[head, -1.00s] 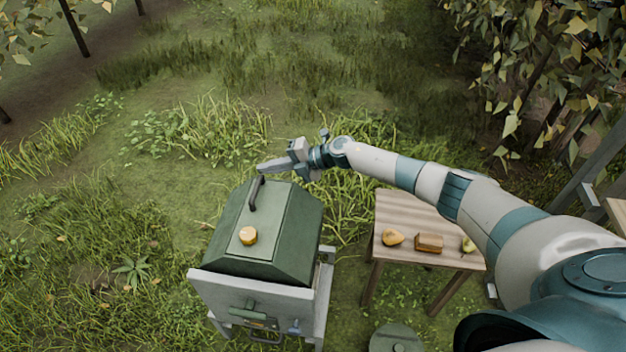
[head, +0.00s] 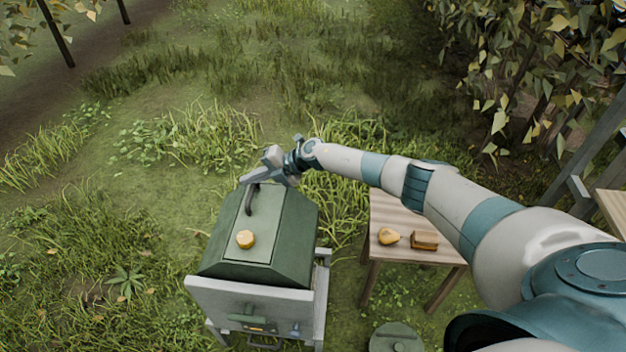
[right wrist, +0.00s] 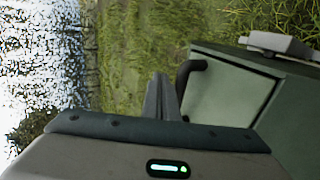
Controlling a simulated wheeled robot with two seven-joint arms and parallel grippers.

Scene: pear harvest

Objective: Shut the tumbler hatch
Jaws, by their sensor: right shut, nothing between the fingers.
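The tumbler (head: 222,262) is a dark green box with sloped sides on a grey stand. Its hatch (head: 262,222) is a lighter green panel that appears to lie flat along the top. In the right wrist view the handle (right wrist: 189,72) and hatch (right wrist: 228,95) show right of the shut fingers (right wrist: 162,98). My left gripper is not in view.
A wooden table (head: 395,209) stands right of the tumbler, under my right arm, with a yellow pear (head: 388,236) and a brown block (head: 424,240) on it. A round green lid-like thing (head: 396,338) is at the bottom. Grass left of the tumbler is open.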

